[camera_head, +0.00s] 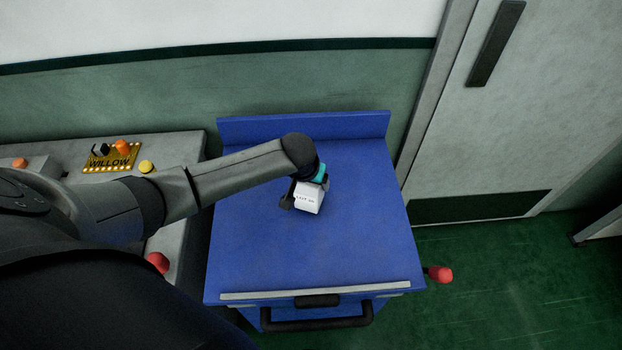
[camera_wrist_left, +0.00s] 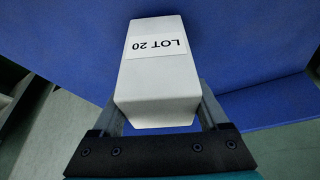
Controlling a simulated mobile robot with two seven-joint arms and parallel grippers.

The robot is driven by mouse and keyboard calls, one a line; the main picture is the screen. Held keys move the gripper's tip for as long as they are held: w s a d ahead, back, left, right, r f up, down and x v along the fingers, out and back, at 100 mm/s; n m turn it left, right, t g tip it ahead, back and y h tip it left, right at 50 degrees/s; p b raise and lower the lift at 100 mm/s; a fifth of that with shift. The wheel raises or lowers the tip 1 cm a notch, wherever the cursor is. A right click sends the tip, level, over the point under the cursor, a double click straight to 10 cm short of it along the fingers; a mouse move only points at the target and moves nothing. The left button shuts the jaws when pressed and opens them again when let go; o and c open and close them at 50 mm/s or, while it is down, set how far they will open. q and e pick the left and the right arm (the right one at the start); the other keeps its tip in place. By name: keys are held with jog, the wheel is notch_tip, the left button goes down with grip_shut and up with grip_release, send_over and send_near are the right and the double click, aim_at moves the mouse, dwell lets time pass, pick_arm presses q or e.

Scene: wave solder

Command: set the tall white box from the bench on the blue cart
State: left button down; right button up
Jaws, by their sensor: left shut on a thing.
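The tall white box (camera_head: 309,199) is between the fingers of my left gripper (camera_head: 305,193), over the middle of the blue cart's top (camera_head: 350,240). In the left wrist view the white box (camera_wrist_left: 155,75) carries a label reading "LOT 20", upside down in that picture. The two fingers of my left gripper (camera_wrist_left: 160,112) are closed on the box's sides. The blue cart top (camera_wrist_left: 235,45) fills most of the background there. I cannot tell whether the box's base touches the cart. My right gripper is not in view.
The cart has a raised back edge (camera_head: 305,127) and a black front handle (camera_head: 316,318). A grey bench (camera_head: 180,150) with a yellow "WILLOW" plate (camera_head: 111,158) stands at the left. A grey door (camera_head: 530,110) is at the right. The cart top around the box is clear.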

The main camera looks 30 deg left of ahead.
pick_arm(q)
jog(key=shift+f+b, duration=0.3)
jog(key=shift+f, duration=0.15)
dwell(0.6)
grip_release()
jog(key=shift+r, duration=0.1)
jog(key=p+v, duration=0.4)
jog(key=v, duration=1.1)
jog(key=shift+s, duration=0.1)
